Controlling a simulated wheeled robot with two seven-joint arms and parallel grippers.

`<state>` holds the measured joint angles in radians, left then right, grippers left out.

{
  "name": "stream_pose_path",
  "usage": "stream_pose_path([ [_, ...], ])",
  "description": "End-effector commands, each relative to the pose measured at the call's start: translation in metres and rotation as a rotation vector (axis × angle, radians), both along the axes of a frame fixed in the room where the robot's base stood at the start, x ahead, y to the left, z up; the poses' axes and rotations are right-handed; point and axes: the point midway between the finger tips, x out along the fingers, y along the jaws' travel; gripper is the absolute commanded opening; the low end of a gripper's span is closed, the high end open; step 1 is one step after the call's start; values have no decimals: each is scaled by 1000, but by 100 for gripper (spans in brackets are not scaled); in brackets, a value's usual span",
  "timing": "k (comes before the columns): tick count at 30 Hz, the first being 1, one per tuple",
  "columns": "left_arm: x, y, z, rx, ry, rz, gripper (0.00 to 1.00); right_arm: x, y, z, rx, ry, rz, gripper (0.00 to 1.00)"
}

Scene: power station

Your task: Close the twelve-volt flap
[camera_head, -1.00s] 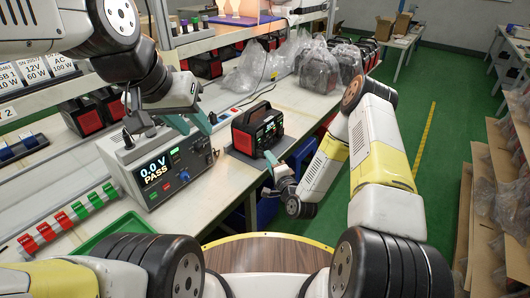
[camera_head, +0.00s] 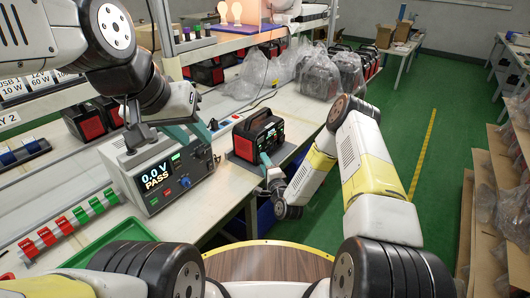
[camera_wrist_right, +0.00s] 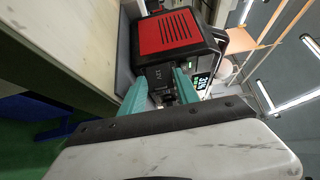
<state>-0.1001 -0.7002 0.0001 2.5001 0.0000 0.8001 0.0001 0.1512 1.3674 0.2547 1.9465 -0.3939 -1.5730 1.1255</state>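The power station (camera_head: 258,137), black with red sides, stands on a grey mat at the bench's front edge. In the right wrist view its red vented side (camera_wrist_right: 180,35) is at the top, and the black twelve-volt flap (camera_wrist_right: 160,78), marked 12V, sticks out below it. My right gripper (camera_head: 265,158) is at the station's front. In the wrist view its teal fingers (camera_wrist_right: 160,92) stand apart on either side of the flap; I cannot tell whether they touch it. My left gripper (camera_head: 174,131) is open and empty over the tester.
The tester (camera_head: 165,177) reads 0.0 V PASS and stands left of the station. A green tray (camera_head: 115,232) and red and green clips (camera_head: 70,222) lie at the front left. Bagged units (camera_head: 320,72) stand farther back on the bench. A cable runs behind the station.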

Motion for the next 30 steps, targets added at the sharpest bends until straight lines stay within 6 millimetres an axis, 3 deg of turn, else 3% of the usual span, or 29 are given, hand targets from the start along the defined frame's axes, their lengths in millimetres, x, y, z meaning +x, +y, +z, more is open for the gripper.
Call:
stream_pose_path([
  [4, 0, 0, 0, 0, 0, 0, 33, 0, 0, 0, 0, 0, 0, 38],
  [10, 0, 0, 0, 0, 0, 0, 33, 0, 0, 0, 0, 0, 0, 0],
  [20, 0, 0, 0, 0, 0, 0, 33, 1, -2, 0, 0, 0, 41, 0],
  [30, 0, 0, 0, 0, 0, 0, 33, 9, -10, 0, -4, -1, 256, 0],
])
